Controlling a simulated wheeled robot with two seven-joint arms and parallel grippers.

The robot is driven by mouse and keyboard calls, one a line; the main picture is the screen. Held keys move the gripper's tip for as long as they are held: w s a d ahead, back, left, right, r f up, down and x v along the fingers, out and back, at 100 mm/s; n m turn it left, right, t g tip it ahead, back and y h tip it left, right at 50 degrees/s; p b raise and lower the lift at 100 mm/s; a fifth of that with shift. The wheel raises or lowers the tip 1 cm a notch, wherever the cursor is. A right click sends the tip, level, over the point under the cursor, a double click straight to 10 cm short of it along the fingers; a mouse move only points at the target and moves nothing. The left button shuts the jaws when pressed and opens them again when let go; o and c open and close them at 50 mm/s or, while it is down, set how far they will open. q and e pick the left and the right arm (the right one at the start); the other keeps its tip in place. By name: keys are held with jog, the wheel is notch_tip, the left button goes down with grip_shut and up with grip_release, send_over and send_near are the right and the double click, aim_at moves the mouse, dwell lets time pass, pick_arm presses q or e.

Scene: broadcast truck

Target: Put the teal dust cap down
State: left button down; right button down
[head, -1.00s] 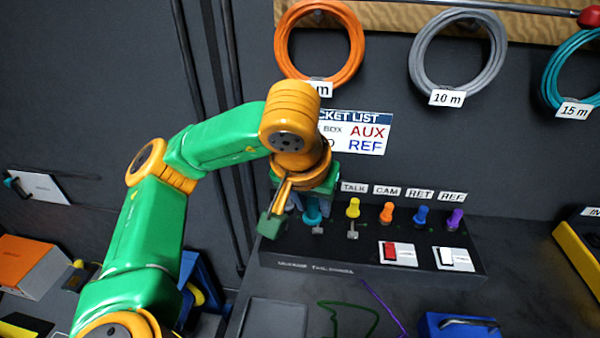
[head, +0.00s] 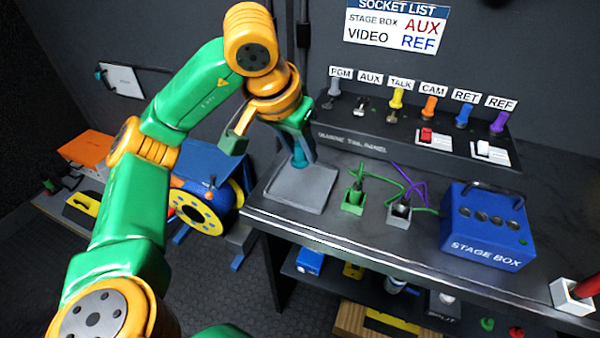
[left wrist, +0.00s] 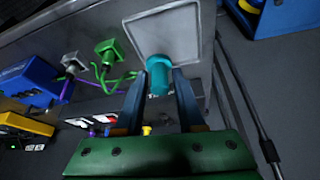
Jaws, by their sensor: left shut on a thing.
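The teal dust cap (head: 299,159) is a small cylinder between the fingertips of my left gripper (head: 302,153). The left wrist view also shows the cap (left wrist: 159,73) between the two blue-grey fingers (left wrist: 160,84). The gripper is shut on it, over the grey square tray (head: 298,200) at the left end of the worktop. The tray fills the space beyond the cap in the wrist view (left wrist: 190,40). I cannot tell whether the cap touches the tray. My right gripper is not in view.
A black panel (head: 350,139) with coloured plugs stands at the back under labels. Right of the tray are a green connector (head: 353,203), a grey one (head: 399,212) with cables, and the blue stage box (head: 487,243). A cable reel (head: 195,208) sits left of the worktop.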

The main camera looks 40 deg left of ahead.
pick_arm(q)
jog(key=w+f, duration=0.1)
jog(key=w+a+f, duration=0.1)
jog(key=f, duration=0.1)
jog(key=w+f, duration=0.1)
jog(key=shift+a+f, duration=0.2)
jog(key=f, duration=0.3)
jog(key=shift+w+a+f+b, duration=0.1)
jog(key=shift+w+a+b, duration=0.1)
jog(key=shift+w+b, duration=0.15)
jog(key=shift+f, duration=0.3)
jog(key=shift+s, duration=0.1)
jog(key=shift+f, duration=0.15)
jog(key=c, duration=0.5)
grip_release()
